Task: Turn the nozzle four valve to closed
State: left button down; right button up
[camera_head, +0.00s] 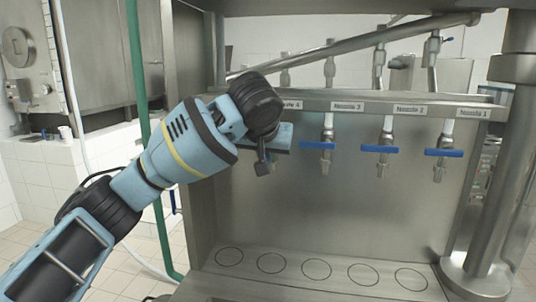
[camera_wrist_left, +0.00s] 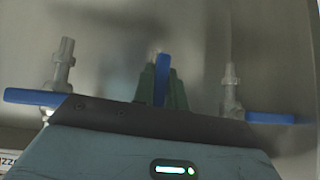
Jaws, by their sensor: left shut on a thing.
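My left gripper (camera_head: 276,140) is at the nozzle four valve, below the partly covered "Nozzle 4" label (camera_head: 293,104). In the left wrist view its two dark green fingers (camera_wrist_left: 162,88) are shut on the blue nozzle four valve handle (camera_wrist_left: 162,78). This handle stands upright in that view, at about a right angle to the flat handles of the neighbouring valves. In the head view my wrist and gripper hide the nozzle four handle. My right gripper is in neither view.
The wrist view shows neighbouring handles on the left (camera_wrist_left: 35,97) and right (camera_wrist_left: 278,118). The marked shelf (camera_head: 341,262) below is empty.

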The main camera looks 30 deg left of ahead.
pick_arm(q)
jog(key=y, duration=0.1)
jog(key=m+y, duration=0.1)
jog(key=y, duration=0.1)
jog(key=shift+s+a+r+m+g, duration=0.15)
jog(key=shift+a+m+g, duration=0.15)
jog(key=shift+a, duration=0.1)
jog(key=shift+s+a+r+m+t+y, duration=0.15)
jog(key=shift+a+r+m+y, duration=0.2)
jog(key=shift+m+y, duration=1.05)
jog(key=shift+a+r+m+t+y, duration=0.2)
jog(key=shift+r+m+y, duration=0.55)
jog(key=shift+y, duration=1.1)
jog(key=shift+s+a+r+m+t+y, duration=0.15)
jog(key=shift+a+m+y, duration=0.1)
jog(key=shift+m+y, duration=1.25)
jog(key=shift+w+y, duration=0.1)
jog(key=shift+y, duration=0.15)
jog(key=c, duration=1.4)
grip_release()
jog(key=shift+c, duration=0.2)
